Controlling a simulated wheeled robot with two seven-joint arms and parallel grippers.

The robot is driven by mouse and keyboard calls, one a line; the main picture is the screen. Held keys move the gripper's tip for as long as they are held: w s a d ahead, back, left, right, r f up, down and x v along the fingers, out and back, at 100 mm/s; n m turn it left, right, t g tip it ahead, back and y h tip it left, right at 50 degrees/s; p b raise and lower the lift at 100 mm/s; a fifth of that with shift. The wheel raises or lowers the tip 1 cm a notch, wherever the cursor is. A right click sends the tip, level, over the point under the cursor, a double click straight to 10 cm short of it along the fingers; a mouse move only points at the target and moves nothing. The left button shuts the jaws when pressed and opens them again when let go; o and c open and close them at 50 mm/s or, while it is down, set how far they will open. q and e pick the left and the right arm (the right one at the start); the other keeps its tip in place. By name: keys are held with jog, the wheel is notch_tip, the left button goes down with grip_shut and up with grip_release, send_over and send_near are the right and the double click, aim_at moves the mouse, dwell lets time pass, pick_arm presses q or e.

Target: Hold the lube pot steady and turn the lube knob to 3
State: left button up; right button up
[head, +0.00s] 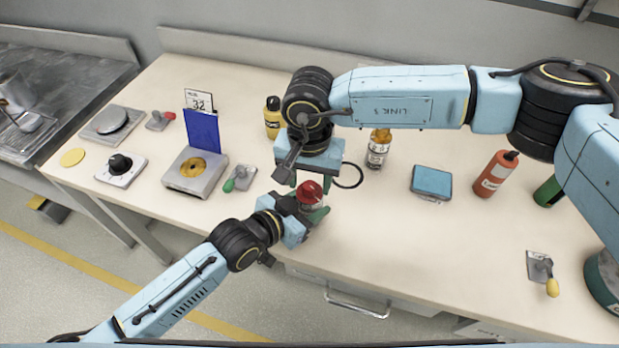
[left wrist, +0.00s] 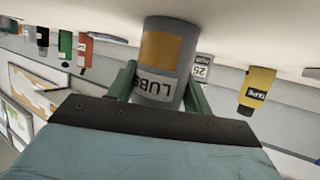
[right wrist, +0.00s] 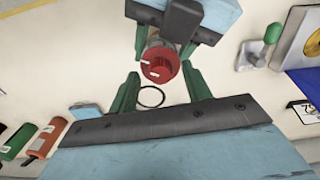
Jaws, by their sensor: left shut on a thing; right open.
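The lube pot (left wrist: 165,60) is a grey cylinder with an orange band and a LUBE label, upside down in the left wrist view. Its red knob (head: 311,191) is on top and shows from above in the right wrist view (right wrist: 160,65). My left gripper (head: 309,213) is shut on the pot's body, one green finger on each side (left wrist: 158,95). My right gripper (right wrist: 160,90) is open above the knob, its fingers to either side and apart from it. In the head view, my right gripper partly hides the pot.
A black-knobbed plate (head: 122,167), a blue-backed stand (head: 195,172) and a green-handled lever (head: 240,178) stand left. A yellow bottle (head: 272,117) and amber bottle (head: 378,150) stand behind. A blue box (head: 432,182) and red cylinder (head: 495,175) stand right. The counter's middle-right front is clear.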

aim_at(310, 186)
notch_tip(310, 186, up, 12)
dwell(0.4)
jog(key=shift+f, duration=0.1)
dwell(1.3)
pick_arm(q)
jog(key=o, duration=1.1)
jog(key=shift+o, duration=0.2)
jog(key=shift+a, duration=0.1)
jog(key=v, duration=1.2)
jog(key=shift+s, duration=0.1)
